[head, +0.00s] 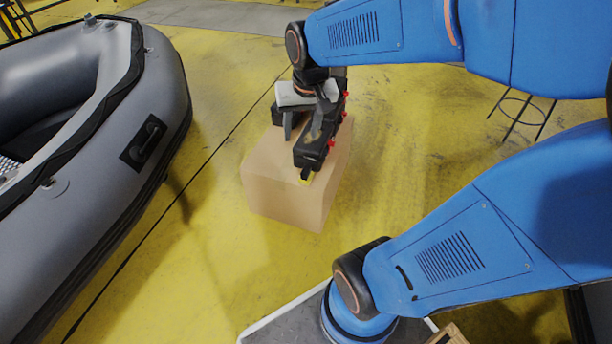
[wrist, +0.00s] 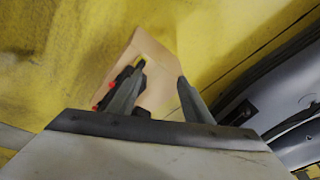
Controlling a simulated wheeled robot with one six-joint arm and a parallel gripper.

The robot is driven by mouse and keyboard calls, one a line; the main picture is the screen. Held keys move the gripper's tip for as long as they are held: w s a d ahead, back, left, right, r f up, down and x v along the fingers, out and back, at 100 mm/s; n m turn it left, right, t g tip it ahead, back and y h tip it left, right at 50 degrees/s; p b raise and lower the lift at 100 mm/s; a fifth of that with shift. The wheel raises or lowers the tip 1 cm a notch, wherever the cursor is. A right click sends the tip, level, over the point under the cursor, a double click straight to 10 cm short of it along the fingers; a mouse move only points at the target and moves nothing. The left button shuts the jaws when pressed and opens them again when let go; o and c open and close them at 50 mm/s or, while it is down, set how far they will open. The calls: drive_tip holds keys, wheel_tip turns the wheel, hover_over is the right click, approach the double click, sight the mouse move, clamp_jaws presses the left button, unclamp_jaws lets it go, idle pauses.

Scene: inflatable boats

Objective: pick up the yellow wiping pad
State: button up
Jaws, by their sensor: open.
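A small yellow patch, which looks like the wiping pad (head: 305,180), shows at the near part of the top of a tan box (head: 282,198). Most of it is hidden behind a black piece with red knobs. In the wrist view a yellow strip (wrist: 149,58) shows on the box top, just beyond the left finger. My gripper (head: 300,132) points down over the box, its fingers apart with nothing seen between them. In the wrist view my gripper (wrist: 161,80) has the box top between and beyond its fingertips. I cannot tell whether it touches the box.
The black piece with red knobs (head: 317,141) is close beside my gripper. A grey inflatable boat (head: 95,190) lies to the left. A thin black wire stand (head: 522,112) is at the right. The yellow floor around the box is mostly clear.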

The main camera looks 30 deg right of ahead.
drive_tip(key=w+d+f+m+g, duration=0.1)
drive_tip(key=w+d+f+m, duration=0.15)
drive_tip(key=w+f, duration=0.2)
drive_tip(key=w+d+f+m, duration=0.1)
drive_tip(key=w+d+f, duration=0.2)
drive_tip(key=w, duration=0.3)
drive_tip(key=m+g, duration=0.2)
drive_tip(key=m, duration=0.1)
hover_over(306, 169)
drive_tip(key=f, duration=1.5)
drive_tip(key=w+f, duration=0.1)
drive_tip(key=f, duration=0.7)
drive_tip(key=shift+s+f, duration=0.25)
drive_tip(key=shift+f, duration=1.1)
drive_tip(key=shift+s+f, duration=0.2)
drive_tip(key=shift+f, duration=1.1)
clamp_jaws()
